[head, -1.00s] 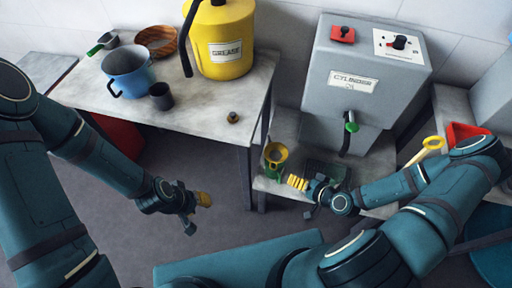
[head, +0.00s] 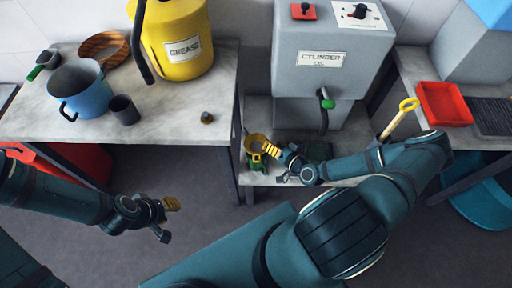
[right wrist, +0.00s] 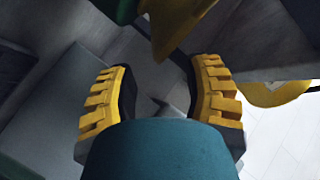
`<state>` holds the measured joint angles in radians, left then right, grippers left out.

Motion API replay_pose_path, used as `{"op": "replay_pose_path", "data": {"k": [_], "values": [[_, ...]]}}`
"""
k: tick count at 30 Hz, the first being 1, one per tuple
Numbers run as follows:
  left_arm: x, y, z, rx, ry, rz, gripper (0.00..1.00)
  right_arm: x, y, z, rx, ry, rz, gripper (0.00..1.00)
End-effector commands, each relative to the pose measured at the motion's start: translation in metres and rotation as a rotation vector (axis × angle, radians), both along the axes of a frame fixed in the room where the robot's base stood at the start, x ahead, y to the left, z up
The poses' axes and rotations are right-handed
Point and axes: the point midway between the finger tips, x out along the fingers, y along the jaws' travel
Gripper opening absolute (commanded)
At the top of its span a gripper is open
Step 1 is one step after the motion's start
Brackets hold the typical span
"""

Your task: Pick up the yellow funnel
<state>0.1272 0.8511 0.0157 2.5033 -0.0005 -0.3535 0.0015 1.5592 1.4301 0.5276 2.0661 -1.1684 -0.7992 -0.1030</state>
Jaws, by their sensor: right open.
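The yellow funnel (head: 255,142) is on the low shelf in the head view, with a small green object (head: 256,164) directly under it. My right gripper (head: 270,162) is just right of the funnel, its yellow finger overlapping the funnel's edge in the picture; I cannot tell if they touch. In the right wrist view, my right gripper (right wrist: 159,88) is open and empty, and a yellow tapered part, likely the funnel (right wrist: 177,22), is at the top beyond the fingers. My left gripper (head: 166,218) hangs over the floor, its fingers apart and empty.
A grey cylinder oil tank (head: 318,85) with a green-handled tap (head: 326,102) stands behind my right gripper. The left table (head: 165,120) holds a yellow grease can (head: 178,40), a blue pot (head: 82,92) and a dark cup (head: 124,110). A red tray (head: 444,104) is at right.

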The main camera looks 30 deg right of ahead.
Motion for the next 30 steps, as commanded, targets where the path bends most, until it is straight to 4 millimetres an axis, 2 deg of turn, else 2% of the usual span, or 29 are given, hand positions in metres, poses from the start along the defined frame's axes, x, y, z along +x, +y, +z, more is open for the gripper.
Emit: {"op": "replay_pose_path", "data": {"k": [8,18,26,30], "values": [[0.001,0.0,-0.003,0.0,-0.001,0.0,0.34,0.014,0.005,-0.006,0.003,0.0,-0.001,0.5],[0.002,0.0,-0.01,0.001,-0.005,0.002,0.34,0.052,0.016,-0.023,0.0,0.001,0.0,0.5],[0.002,0.0,-0.01,0.001,-0.005,0.002,0.34,0.054,0.016,-0.023,0.0,0.002,-0.001,0.49],[0.002,0.0,-0.01,0.001,-0.005,0.002,0.34,0.054,0.016,-0.023,0.0,0.002,-0.001,0.0]]}}
